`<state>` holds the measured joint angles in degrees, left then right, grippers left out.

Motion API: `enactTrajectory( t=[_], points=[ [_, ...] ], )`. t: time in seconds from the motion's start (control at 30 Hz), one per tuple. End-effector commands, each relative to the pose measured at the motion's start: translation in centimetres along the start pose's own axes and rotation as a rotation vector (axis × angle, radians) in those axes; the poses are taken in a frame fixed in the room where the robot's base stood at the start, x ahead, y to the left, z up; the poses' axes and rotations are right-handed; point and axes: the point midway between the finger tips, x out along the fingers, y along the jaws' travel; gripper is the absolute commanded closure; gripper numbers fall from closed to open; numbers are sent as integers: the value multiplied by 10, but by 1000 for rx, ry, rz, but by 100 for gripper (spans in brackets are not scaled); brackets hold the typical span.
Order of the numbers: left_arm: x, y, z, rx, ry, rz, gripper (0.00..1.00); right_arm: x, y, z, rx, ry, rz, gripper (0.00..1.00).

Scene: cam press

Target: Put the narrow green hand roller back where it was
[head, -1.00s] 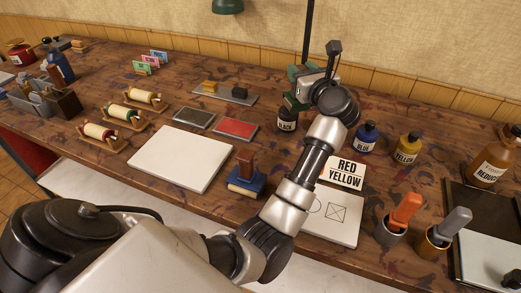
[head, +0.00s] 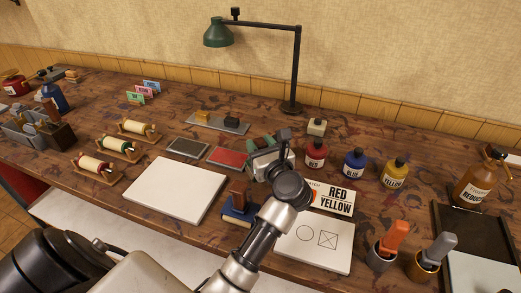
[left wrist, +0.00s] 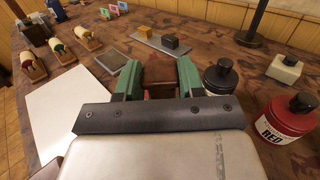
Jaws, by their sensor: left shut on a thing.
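A cream roller with green ends (head: 117,146) lies on a wooden cradle at the left, between one with red ends (head: 92,165) and one with yellowish ends (head: 137,128). All three also show at the upper left of the left wrist view. My left gripper (head: 270,150) is above the bench by the red pad, well right of the rollers. In the left wrist view its green fingers (left wrist: 158,80) are shut with a reddish-brown thing (left wrist: 160,73) between them. I cannot tell what this thing is. My right gripper is not in view.
A black-capped bottle (left wrist: 220,76) stands close to the right finger. A stamp (head: 238,200), a red pad (head: 228,156) and a lettered block (head: 338,198) are near my arm. Red (head: 315,153), blue (head: 354,164) and yellow (head: 394,174) bottles stand to the right. The white board (head: 175,190) is bare.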

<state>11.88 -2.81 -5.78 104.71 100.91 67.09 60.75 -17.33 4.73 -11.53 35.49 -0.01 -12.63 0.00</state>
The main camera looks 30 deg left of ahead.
Motion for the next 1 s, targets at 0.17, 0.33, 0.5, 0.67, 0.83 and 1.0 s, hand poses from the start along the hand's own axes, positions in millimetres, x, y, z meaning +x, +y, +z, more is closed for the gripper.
enactTrajectory(
  t=[0.17,0.33,0.5,0.67,0.83,1.0],
  points=[
    [0,0,-19,1,-2,-1,86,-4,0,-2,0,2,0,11],
    [0,0,-22,-1,-2,-1,86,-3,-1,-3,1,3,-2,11],
    [0,0,-24,-2,-2,-1,86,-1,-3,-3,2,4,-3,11],
    [0,0,-25,0,0,0,45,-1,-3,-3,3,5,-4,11],
    [0,0,-25,0,0,-1,36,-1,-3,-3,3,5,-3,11],
    [0,0,-23,0,0,-1,36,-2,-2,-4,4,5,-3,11]
  ],
)
